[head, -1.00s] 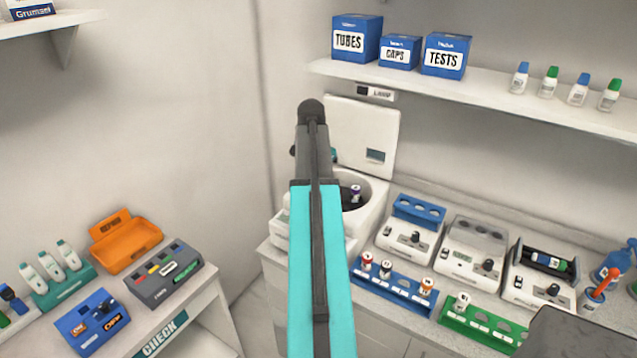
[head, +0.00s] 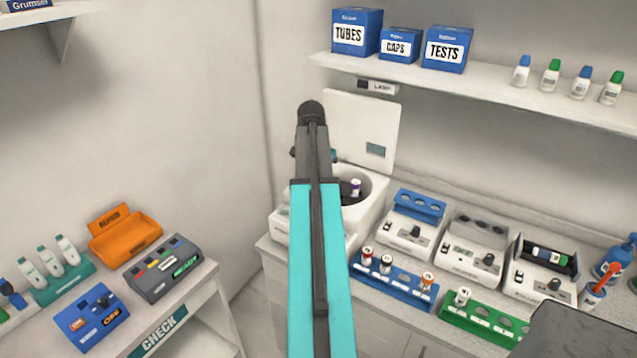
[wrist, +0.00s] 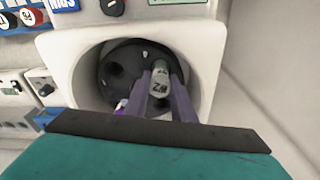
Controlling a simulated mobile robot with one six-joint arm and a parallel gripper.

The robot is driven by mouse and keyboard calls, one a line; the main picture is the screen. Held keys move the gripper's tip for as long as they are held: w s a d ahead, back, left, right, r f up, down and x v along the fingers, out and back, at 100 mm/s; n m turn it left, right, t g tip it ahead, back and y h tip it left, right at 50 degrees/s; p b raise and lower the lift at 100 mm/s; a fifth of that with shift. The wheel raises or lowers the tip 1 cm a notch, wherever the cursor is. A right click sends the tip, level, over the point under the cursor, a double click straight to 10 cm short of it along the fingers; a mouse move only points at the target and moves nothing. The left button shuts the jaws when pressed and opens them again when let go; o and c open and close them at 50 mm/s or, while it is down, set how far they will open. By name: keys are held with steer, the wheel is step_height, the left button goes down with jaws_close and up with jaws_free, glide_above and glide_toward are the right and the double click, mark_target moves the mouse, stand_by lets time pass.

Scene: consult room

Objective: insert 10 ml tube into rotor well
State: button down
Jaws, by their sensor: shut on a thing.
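The open white centrifuge (head: 374,212) stands on the bench, its lid (head: 365,130) raised behind the bowl. A tube with a purple cap (head: 355,187) stands in the bowl. In the wrist view the dark rotor (wrist: 121,72) has round wells, and a bit of the purple cap shows left of my fingers. My gripper (wrist: 161,90) is over the rotor, its two purple fingers shut on a pale grey-white tube (wrist: 160,76). I cannot tell whether the held tube's lower end is in a well. In the head view my arm hides the gripper and held tube.
Right of the centrifuge are a blue rack (head: 394,289) with several tubes, a green rack (head: 480,322) and several small devices. A shelf (head: 490,88) with boxes and bottles hangs above. An orange tray (head: 126,239) is on the left table.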

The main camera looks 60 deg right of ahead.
steer(key=shift+f+b, duration=0.3)
steer(key=shift+f, duration=0.55)
steer(key=c, duration=1.4)
jaws_free()
steer(key=shift+r, duration=0.1)
step_height(320, 180, up, 14)
steer(key=a+b, duration=0.1)
steer(key=b, duration=0.3)
steer(key=shift+w+a+f, duration=0.15)
steer(key=shift+a+f, duration=0.1)
steer(key=shift+a, duration=0.05)
